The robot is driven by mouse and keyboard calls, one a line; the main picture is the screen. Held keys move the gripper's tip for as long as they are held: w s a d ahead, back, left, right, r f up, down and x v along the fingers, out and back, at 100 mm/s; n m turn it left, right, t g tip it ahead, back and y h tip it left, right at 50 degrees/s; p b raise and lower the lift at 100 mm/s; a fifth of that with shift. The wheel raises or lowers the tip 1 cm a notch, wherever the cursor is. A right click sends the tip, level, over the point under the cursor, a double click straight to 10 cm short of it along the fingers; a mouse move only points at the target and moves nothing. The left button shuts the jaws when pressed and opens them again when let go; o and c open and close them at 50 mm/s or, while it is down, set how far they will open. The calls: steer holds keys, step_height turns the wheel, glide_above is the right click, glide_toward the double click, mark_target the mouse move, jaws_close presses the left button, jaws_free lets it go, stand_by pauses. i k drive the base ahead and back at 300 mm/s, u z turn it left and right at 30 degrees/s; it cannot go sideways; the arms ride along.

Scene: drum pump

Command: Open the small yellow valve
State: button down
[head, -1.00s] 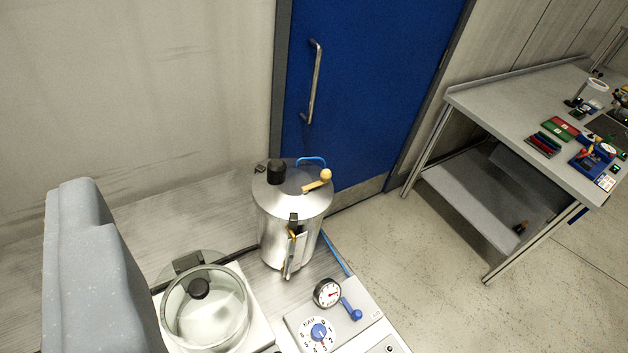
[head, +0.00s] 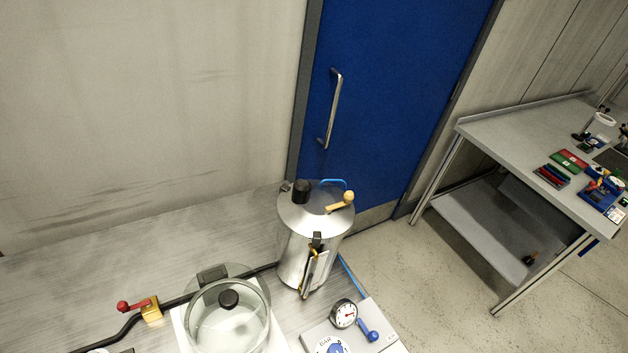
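A small yellow valve lever (head: 340,202) with a round knob sits on the lid of the steel drum (head: 298,250). The lever lies across the right part of the lid, with its knob toward the upper right. Next to it on the lid are a black knob (head: 301,191) and a blue hose (head: 331,182). Whether the valve is open or closed cannot be told. My gripper is not in view, and nothing of it touches the drum.
A glass-lidded vessel (head: 228,325) stands in front of the drum. A brass valve (head: 151,309) with a red handle sits on a black hose at left. A gauge (head: 344,314) and blue lever (head: 368,331) are at front right. A blue door (head: 400,90) stands behind.

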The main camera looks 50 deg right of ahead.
mark_target(348, 196)
steer(key=u, duration=0.3)
steer(key=k, duration=1.7)
steer(key=z, duration=0.7)
steer(key=i, duration=1.7)
